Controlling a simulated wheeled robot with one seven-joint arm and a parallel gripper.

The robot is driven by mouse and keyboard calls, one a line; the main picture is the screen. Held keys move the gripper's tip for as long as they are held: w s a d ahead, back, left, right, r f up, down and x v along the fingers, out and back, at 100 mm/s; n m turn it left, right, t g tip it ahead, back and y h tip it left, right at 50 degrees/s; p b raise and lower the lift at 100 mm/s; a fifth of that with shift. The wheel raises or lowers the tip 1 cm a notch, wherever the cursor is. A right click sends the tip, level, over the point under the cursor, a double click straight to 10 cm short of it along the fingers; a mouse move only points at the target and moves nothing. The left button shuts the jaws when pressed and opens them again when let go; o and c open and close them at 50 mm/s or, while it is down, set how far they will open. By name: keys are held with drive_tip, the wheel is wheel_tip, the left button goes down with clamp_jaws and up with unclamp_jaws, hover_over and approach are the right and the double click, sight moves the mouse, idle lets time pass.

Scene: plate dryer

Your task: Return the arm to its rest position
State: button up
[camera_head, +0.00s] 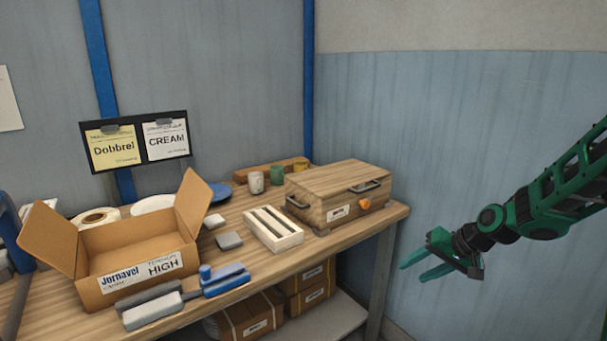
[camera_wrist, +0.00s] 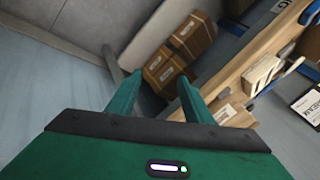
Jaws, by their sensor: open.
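My gripper (camera_head: 420,268) is at the right in the head view, in the air off the right end of the table, with the arm reaching in from the right edge. Its two green fingers are apart with nothing between them. In the wrist view the spread fingers (camera_wrist: 158,92) point toward the table's end and the floor beneath. A slatted white rack (camera_head: 273,230) lies on the wooden table (camera_head: 270,262).
The open cardboard box (camera_head: 140,255) stands at the table's left. A wooden chest (camera_head: 330,195) stands at its right end, with several cups behind. Closed boxes (camera_head: 310,285) sit on the shelf below. Space between table and arm is clear.

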drive_tip(key=s+d+r+m+g+h, duration=0.1)
drive_tip(key=s+d+r, duration=0.2)
drive_tip(key=s, duration=0.9)
drive_tip(key=s+d+r+m+g+h, duration=0.1)
drive_tip(key=s+d+r+g+h, duration=0.1)
drive_tip(key=s, duration=1)
drive_tip(key=s+d+r+g+h, duration=0.1)
drive_tip(key=s+d, duration=0.4)
drive_tip(key=s, duration=0.7)
wheel_tip(320, 180, up, 3)
drive_tip(key=shift+s+f+m+g+h, duration=0.1)
drive_tip(key=shift+s+m+g+h, duration=0.25)
drive_tip(key=shift+g, duration=0.25)
drive_tip(key=shift+w, duration=0.1)
drive_tip(key=shift+w+f, duration=0.25)
drive_tip(key=shift+w, duration=0.35)
